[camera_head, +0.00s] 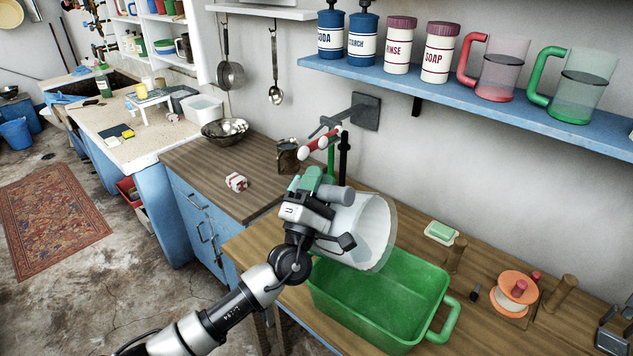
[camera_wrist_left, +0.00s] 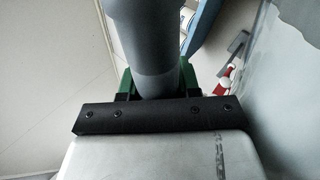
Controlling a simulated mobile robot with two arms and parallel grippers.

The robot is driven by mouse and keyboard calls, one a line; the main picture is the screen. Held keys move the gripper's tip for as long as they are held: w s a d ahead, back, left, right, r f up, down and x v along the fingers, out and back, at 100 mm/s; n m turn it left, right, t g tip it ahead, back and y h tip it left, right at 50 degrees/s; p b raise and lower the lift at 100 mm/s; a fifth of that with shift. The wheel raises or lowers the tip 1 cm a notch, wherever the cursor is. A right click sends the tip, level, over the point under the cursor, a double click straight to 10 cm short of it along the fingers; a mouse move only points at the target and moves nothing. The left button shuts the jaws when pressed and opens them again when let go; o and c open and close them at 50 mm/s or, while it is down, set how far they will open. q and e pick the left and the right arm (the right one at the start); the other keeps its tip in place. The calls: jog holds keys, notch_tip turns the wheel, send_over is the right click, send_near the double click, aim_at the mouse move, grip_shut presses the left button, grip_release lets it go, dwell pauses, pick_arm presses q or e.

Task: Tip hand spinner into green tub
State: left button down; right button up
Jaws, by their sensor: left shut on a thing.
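The hand spinner, a pale translucent drum (camera_head: 362,235), is tilted on its side, its wide rim facing right and down over the green tub. My left gripper (camera_head: 318,205) is shut at its left side, by a grey cylindrical part that also shows in the left wrist view (camera_wrist_left: 145,45). The exact grip is partly hidden by the gripper's body. The green tub (camera_head: 385,305) stands on the wooden counter below the drum, with a handle at its right end. The part of its inside that shows looks empty. My right gripper is not in view.
Right of the tub are a green soap dish (camera_head: 441,232), wooden pegs and an orange-and-white round thing (camera_head: 515,291). A blue shelf (camera_head: 480,98) with canisters and mugs hangs above. A metal bowl (camera_head: 225,131) and a red-and-white bundle (camera_head: 236,182) sit to the left.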

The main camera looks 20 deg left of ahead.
pick_arm(q)
jog(key=shift+r, duration=0.15)
dwell(0.4)
jog(key=shift+s+d+r+m+h, duration=0.2)
jog(key=shift+d+m+h, duration=0.35)
jog(key=shift+m+h, duration=0.1)
jog(key=shift+s+d+r+m+h, duration=0.15)
jog(key=shift+d+r+m+h, duration=0.05)
jog(key=shift+d+m+h, duration=0.45)
jog(key=shift+s+d+r+m+h, duration=0.2)
jog(key=shift+d+m+h, duration=0.3)
jog(key=shift+m, duration=0.2)
jog(key=shift+s+d+r+m+h+b, duration=0.1)
jog(key=shift+s+d+m+h+b, duration=0.2)
jog(key=shift+d+m+h, duration=0.5)
jog(key=shift+w+a, duration=0.1)
